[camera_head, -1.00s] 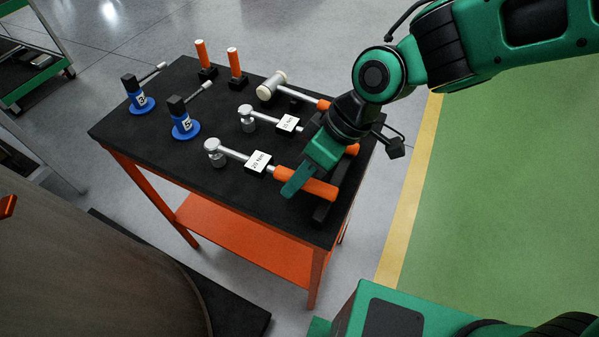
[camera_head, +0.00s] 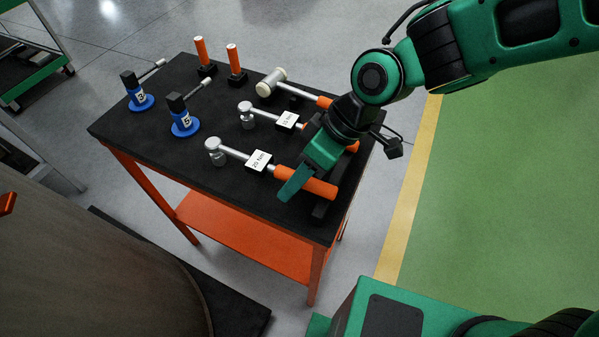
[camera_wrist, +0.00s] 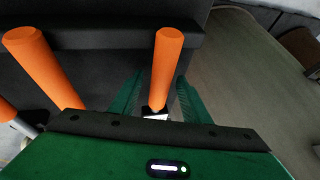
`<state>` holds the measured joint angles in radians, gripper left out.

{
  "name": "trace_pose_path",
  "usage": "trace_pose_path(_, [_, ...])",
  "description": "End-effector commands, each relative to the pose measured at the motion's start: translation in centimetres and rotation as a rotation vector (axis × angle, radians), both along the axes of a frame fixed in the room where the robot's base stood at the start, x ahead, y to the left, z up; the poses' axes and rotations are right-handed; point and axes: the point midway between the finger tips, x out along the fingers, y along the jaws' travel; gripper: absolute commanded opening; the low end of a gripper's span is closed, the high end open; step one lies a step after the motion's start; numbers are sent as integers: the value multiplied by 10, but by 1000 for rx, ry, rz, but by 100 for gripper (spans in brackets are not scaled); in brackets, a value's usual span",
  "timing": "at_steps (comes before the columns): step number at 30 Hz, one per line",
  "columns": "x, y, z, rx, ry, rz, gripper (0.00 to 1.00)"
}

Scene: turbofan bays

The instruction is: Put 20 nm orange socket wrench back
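The 20 Nm socket wrench (camera_head: 234,153) lies across the near part of the black-topped table, with its silver head at the left and its orange handle (camera_head: 318,187) at the right. A white "20 Nm" label (camera_head: 258,160) sits on a small block at its shaft. My gripper (camera_head: 288,190) is low over the handle. In the wrist view its two green fingers (camera_wrist: 160,98) stand on either side of an orange handle (camera_wrist: 165,62), with a visible gap at the left finger. The gripper is open, and the far finger is hidden in the head view.
A second labelled wrench (camera_head: 247,115) and a white-headed mallet (camera_head: 271,82) lie just behind. Two blue-based tools (camera_head: 184,127) and two upright orange-handled tools (camera_head: 234,60) stand farther back on the table (camera_head: 200,85). Green floor at the right is clear.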

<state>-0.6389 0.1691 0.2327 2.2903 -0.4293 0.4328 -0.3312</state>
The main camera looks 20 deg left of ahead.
Motion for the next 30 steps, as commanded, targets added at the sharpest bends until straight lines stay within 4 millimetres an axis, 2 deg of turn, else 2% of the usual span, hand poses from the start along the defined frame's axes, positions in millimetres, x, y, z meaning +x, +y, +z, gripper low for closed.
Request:
trace_pose_path(6, [0, -1, 0, -1, 1, -1, 43])
trace_pose_path(10, [2, -4, 7, 0, 1, -2, 43])
trace_pose_path(24, [20, -37, 78, 2, -2, -1, 43])
trace_pose_path(30, [23, -45, 93, 1, 1, -2, 43])
